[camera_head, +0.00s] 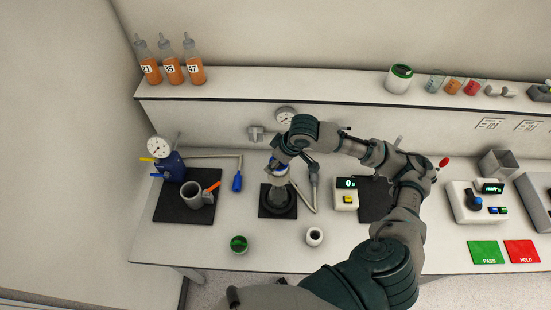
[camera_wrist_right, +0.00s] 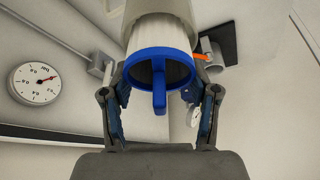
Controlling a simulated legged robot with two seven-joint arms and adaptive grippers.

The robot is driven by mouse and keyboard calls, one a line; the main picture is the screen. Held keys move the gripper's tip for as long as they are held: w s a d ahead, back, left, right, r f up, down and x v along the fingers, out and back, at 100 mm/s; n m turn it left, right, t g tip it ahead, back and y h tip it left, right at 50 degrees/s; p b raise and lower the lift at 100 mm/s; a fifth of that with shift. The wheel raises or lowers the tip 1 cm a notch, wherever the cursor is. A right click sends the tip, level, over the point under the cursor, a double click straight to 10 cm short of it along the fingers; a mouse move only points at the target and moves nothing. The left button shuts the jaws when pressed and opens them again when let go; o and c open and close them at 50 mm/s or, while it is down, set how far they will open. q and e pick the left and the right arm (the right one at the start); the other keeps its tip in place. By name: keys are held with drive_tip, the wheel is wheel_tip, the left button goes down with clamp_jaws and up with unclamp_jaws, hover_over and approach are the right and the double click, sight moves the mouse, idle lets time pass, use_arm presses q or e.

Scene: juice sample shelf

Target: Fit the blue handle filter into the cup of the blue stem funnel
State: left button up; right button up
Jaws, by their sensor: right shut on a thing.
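The blue handle filter (camera_wrist_right: 160,84), a blue ring with a dark disc and a blue bar handle, sits between the fingers of my right gripper (camera_wrist_right: 165,95) in the wrist view. A white cylindrical body (camera_wrist_right: 160,32) adjoins its far side; I cannot tell whether this is the filter's own wall or the funnel cup. In the head view my right gripper (camera_head: 279,163) is over the dark vessel (camera_head: 279,198) on the middle mat, with white and blue showing under it. The gripper hides most of the funnel, so its fit with the filter is unclear. My left gripper is not in view.
A grey cup (camera_head: 192,194) with an orange handle stands on the left mat, near a blue gauge device (camera_head: 170,164). A small scale (camera_head: 345,194) is right of the vessel. A green-topped cup (camera_head: 238,244) and a white jar (camera_head: 314,237) stand in front.

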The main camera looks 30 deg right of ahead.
drive_tip(key=shift+s+f, duration=0.15)
drive_tip(key=shift+f, duration=0.6)
drive_tip(key=shift+r, duration=0.1)
drive_tip(key=shift+w+r, duration=0.2)
drive_tip(key=shift+r, duration=1.25)
drive_tip(key=shift+s, duration=0.1)
drive_tip(key=shift+f, duration=1.35)
drive_tip(key=shift+f, duration=0.2)
